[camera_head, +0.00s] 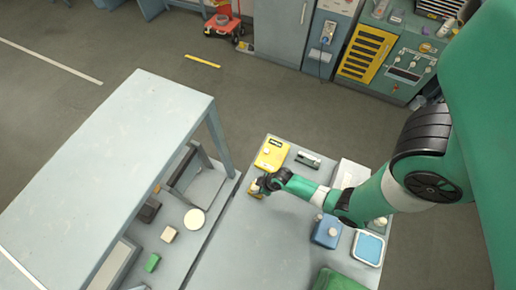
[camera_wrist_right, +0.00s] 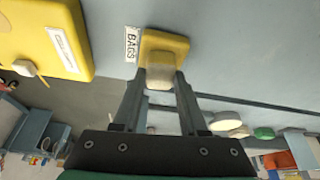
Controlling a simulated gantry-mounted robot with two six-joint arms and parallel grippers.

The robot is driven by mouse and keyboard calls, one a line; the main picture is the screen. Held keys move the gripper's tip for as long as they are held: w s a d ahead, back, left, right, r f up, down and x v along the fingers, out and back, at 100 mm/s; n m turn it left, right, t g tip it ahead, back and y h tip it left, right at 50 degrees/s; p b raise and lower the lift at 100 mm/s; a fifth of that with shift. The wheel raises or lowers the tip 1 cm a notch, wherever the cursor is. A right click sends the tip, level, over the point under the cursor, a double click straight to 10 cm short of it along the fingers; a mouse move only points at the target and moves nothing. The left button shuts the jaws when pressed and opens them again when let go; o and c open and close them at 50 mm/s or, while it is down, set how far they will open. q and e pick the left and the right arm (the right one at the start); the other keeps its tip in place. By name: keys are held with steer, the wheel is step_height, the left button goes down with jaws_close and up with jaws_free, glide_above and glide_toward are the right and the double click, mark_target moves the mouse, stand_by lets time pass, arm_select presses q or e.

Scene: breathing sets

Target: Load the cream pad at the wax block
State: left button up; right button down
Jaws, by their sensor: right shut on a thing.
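My right gripper (camera_head: 261,186) is shut on the pale knob (camera_wrist_right: 160,78) of a small yellow block (camera_wrist_right: 166,45). In the head view the yellow block (camera_head: 254,193) is mostly hidden by the gripper, at the left edge of the right-hand bench. A round cream disc (camera_head: 194,219), possibly the cream pad, lies on the lower grey surface to the left. A small tan block (camera_head: 168,235), possibly the wax block, lies just below-left of it, apart from it. Which object is which is not certain. My left gripper is not in view.
A larger yellow box (camera_head: 271,153) stands just behind the gripper. A "BAGS" label (camera_wrist_right: 131,45) is beside the held block. A blue box (camera_head: 326,231) and blue-topped tray (camera_head: 368,248) stand at right. A raised grey table (camera_head: 110,170) fills the left.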

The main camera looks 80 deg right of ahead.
steer(key=shift+s, duration=0.1)
stand_by(0.4)
step_height(320, 180, up, 7)
steer(key=p, duration=0.7)
